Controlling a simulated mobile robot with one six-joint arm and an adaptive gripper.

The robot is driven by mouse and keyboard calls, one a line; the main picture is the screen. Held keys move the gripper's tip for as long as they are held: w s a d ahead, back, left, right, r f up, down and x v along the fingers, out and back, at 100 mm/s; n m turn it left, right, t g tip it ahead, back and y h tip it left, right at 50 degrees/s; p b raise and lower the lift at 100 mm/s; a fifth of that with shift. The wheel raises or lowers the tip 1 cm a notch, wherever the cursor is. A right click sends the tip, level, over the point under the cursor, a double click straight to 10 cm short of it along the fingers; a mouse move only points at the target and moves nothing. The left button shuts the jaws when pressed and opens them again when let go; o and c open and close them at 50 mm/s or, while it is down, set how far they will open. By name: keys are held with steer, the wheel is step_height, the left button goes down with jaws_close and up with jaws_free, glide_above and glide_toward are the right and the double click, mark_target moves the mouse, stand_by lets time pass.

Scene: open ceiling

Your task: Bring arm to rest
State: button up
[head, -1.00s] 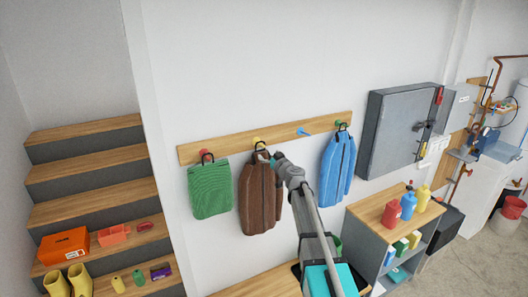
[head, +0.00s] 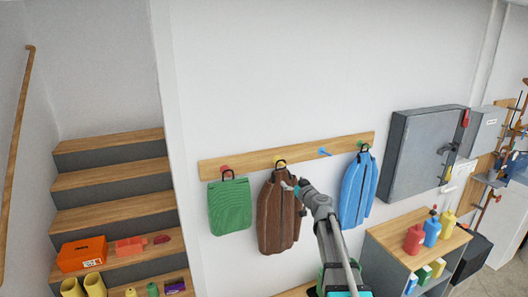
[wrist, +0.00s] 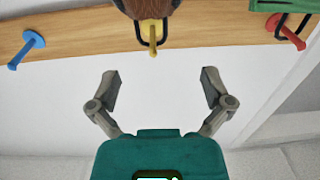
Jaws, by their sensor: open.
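My gripper (wrist: 160,90) is open and empty in the wrist view, its two fingers spread apart before the white wall. In the head view my gripper (head: 293,187) is in front of the upper part of the brown jacket (head: 278,225). The jacket hangs by its black loop on the yellow peg (head: 279,161). In the wrist view the yellow peg (wrist: 154,38) lies beyond the gap between my fingertips, with the loop around it. The fingers are apart from the peg and the jacket there.
A green cloth bag (head: 229,206) and a blue jacket (head: 357,190) hang either side on the wooden rail (head: 245,164). A blue peg (head: 324,152) is bare. A grey wall cabinet (head: 422,145) and a shelf with bottles (head: 432,232) stand right; stairs (head: 112,185) are left.

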steer(key=s+a+f+n+g+y+b, duration=0.1)
steer(key=s+a+f+g+b, duration=0.35)
steer(key=s+f, duration=0.5)
steer(key=s+a+f+n+g+y+b, duration=0.1)
steer(key=s+a+f+g+b, duration=0.4)
steer(key=f, duration=0.7)
steer(key=s+d+f+m+g+h+b, duration=0.3)
steer(key=s+d+f+h+b, duration=0.1)
steer(key=s+f, duration=0.4)
steer(key=s+d+f+m+g+h+b, duration=0.3)
steer(key=s+f+b, duration=0.3)
steer(key=s+f, duration=0.3)
steer(key=s+d+g+h, duration=0.1)
steer(key=s, duration=0.3)
steer(key=shift+f, duration=0.15)
